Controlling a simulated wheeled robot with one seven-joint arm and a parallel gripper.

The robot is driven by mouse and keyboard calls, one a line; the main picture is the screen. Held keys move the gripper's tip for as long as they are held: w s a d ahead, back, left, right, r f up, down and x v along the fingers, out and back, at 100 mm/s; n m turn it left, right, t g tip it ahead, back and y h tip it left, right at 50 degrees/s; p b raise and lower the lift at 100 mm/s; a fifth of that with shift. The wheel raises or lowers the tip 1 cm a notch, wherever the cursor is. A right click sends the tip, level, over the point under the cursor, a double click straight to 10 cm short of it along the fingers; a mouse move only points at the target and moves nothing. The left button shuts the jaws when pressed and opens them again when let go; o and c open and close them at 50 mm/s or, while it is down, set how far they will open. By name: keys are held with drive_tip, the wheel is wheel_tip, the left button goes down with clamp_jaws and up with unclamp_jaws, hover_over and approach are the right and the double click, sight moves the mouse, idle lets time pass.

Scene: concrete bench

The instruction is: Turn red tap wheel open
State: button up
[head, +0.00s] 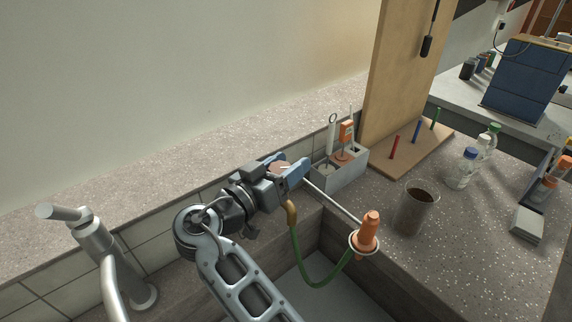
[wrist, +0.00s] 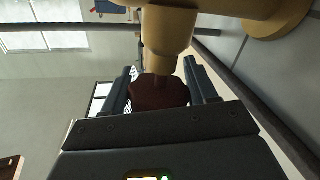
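The red tap wheel (wrist: 158,94) shows dark red in the wrist view, between my two fingers, below the brass tap body (wrist: 168,40). My gripper (wrist: 160,85) has one finger on each side of the wheel, and the wheel fills the gap between them. In the head view my gripper (head: 290,173) is at the back edge of the sink, its blue fingers around a small reddish patch. They hide most of the wheel and tap there. A brass outlet (head: 291,212) with a green hose hangs below my gripper.
A grey faucet (head: 95,240) stands at the left. The green hose (head: 300,262) loops into the sink (head: 330,268).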

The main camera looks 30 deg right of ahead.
drive_tip(key=c, duration=0.5)
drive_tip(key=shift+n+t, duration=0.3)
drive_tip(key=shift+t, duration=0.3)
drive_tip(key=n+t+y, duration=0.1)
drive_tip(key=t, duration=0.1)
drive_tip(key=n+t+y+b, duration=0.1)
drive_tip(key=n+t+y, duration=0.1)
drive_tip(key=shift+w+a, duration=0.15)
drive_tip(key=shift+w, duration=0.05)
drive_tip(key=n+t+y, duration=0.3)
drive_tip(key=y, duration=0.1)
drive_tip(key=shift+w+a+n+t+b, duration=0.15)
drive_tip(key=shift+a+n+t+b, duration=0.1)
drive_tip(key=shift+n+t+b, duration=0.05)
drive_tip(key=n+y+p, duration=0.1)
drive_tip(key=n+t+y+p, duration=0.1)
drive_tip(key=y, duration=0.1)
drive_tip(key=n+t+y, duration=0.1)
drive_tip(key=shift+w+a+r+y+p, duration=0.1)
drive_tip(key=shift+a+r+y+p, duration=0.2)
drive_tip(key=shift+y+p, duration=0.1)
drive_tip(key=shift+a+n+t+y+p, duration=0.15)
drive_tip(key=shift+n+t+y+p, duration=0.15)
drive_tip(key=shift+n+y+p, duration=0.65)
drive_tip(key=shift+f+y+p, duration=0.1)
drive_tip(key=shift+y+p, duration=0.15)
drive_tip(key=shift+p, duration=0.1)
drive_tip(key=shift+a+f+n+y+p, duration=0.2)
drive_tip(key=shift+n+y+p, duration=0.2)
drive_tip(key=shift+y, duration=0.3)
